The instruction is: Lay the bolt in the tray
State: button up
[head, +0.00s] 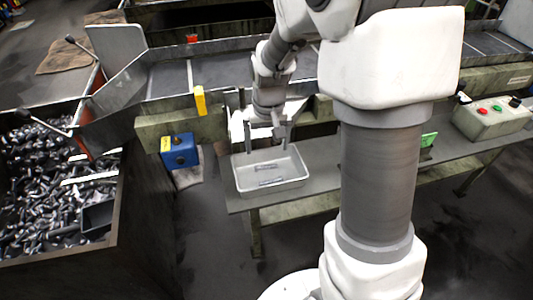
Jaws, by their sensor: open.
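The tray (299,183) is a shallow, pale grey rectangular pan on the bench. Two small, dark, elongated shapes lie in it, one behind the other; the nearer shape (270,182) could be a bolt, but it is too small to tell. My gripper (265,147) points down over the back part of the tray. Its two fingers are apart, and I see nothing held between them. I cannot tell how far the fingertips are above the tray floor.
A bin (118,215) full of loose metal bolts stands at left. A blue box (179,151) is fixed left of the tray. A control box (490,117) with buttons sits at right.

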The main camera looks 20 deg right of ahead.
jog(key=s+r+t, duration=0.2)
jog(key=s+r, duration=0.9)
jog(key=r, duration=0.4)
jog(key=s+r+n+t, duration=0.1)
jog(key=s+r+t, duration=0.1)
jog(key=s, duration=0.6)
jog(key=shift+s+r, duration=0.25)
jog(key=shift+s, duration=0.1)
jog(key=shift+c, duration=0.2)
